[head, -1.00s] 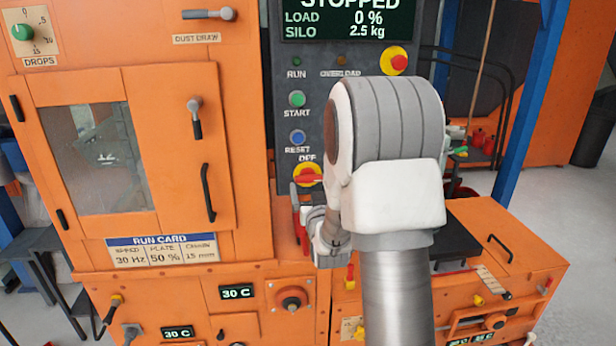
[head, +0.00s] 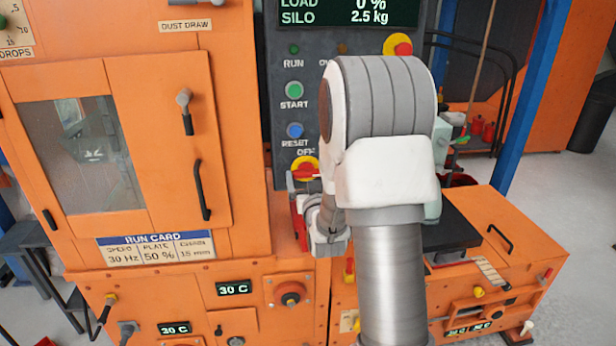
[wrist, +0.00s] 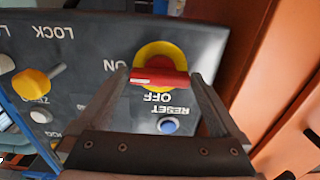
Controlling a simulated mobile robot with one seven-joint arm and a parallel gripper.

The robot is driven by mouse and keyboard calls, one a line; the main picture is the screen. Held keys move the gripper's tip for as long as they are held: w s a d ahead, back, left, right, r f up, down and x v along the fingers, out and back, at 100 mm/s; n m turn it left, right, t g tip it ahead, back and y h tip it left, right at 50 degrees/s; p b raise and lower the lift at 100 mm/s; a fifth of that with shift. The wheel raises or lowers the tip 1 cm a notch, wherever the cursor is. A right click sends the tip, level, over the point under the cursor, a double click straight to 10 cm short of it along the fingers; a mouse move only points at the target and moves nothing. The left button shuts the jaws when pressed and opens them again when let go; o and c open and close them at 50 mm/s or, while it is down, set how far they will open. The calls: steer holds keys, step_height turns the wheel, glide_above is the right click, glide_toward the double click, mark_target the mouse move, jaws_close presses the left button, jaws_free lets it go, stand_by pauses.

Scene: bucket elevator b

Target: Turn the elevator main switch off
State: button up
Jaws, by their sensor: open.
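The main switch is a yellow disc with a red handle (head: 304,174) on the dark control panel, just left of my arm in the head view. In the wrist view, the switch's red handle (wrist: 160,78) lies sideways across the yellow disc (wrist: 160,55), its left end toward the ON label. The OFF label (wrist: 156,97) sits beside the disc. My gripper (wrist: 160,76) is open, with one fingertip at each end of the handle. I cannot tell whether the fingertips touch it. In the head view my arm hides most of my gripper.
Above the switch are a blue RESET button (head: 295,130), a green START button (head: 294,90) and a red-and-yellow stop button (head: 398,46). A blue RESET button (wrist: 168,126) and a yellow knob (wrist: 32,83) show in the wrist view. An orange cabinet (head: 235,130) stands left.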

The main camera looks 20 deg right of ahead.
steer(key=c, duration=1)
steer(key=shift+f+n+b, duration=0.1)
steer(key=shift+n+b, duration=0.2)
steer(key=shift+b, duration=0.35)
steer(key=n+b, duration=1.2)
steer(key=b, duration=0.1)
steer(key=shift+n, duration=0.4)
steer(key=shift+r+n+b, duration=0.2)
steer(key=shift+n+b, duration=1.1)
steer(key=shift+n, duration=0.9)
